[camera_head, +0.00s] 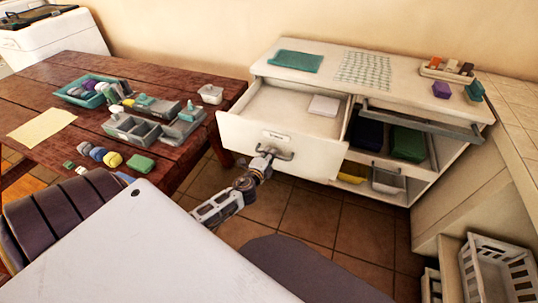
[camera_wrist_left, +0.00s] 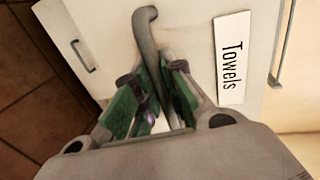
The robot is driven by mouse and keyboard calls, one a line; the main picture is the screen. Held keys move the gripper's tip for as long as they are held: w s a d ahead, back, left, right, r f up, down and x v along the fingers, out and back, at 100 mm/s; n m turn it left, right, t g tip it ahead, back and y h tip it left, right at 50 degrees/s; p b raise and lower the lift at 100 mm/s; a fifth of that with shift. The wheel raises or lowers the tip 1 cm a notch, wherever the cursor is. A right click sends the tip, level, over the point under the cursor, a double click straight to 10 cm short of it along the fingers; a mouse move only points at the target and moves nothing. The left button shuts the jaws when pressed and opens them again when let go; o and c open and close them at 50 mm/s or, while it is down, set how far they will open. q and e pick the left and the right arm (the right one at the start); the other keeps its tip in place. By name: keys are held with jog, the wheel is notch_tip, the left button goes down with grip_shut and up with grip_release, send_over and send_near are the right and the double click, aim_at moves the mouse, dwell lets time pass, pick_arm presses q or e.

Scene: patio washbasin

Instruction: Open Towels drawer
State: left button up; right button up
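The Towels drawer (camera_head: 240,138) is in the upper left of the white cabinet and stands pulled far out. A pale folded item (camera_head: 323,105) lies inside it. Its label (camera_wrist_left: 232,58) reads "Towels" in the left wrist view. My left gripper (camera_head: 265,158) is at the drawer front. In the left wrist view its green-padded fingers (camera_wrist_left: 155,85) close around the grey bar handle (camera_wrist_left: 145,25), one on each side. Part of the handle is hidden between the fingers. My right gripper is not in view.
The cabinet top (camera_head: 330,60) holds a teal cloth, a patterned mat and a small tray. Open shelves (camera_head: 400,165) hold dark and green items to the right. A wooden table (camera_head: 100,75) with several small items stands left. A white crate (camera_head: 497,268) is at lower right.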

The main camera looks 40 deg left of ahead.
pick_arm(q)
jog(key=o, duration=0.4)
jog(key=shift+v, duration=6)
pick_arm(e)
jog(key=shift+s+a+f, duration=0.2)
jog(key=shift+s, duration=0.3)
pick_arm(q)
jog(key=shift+a, duration=0.1)
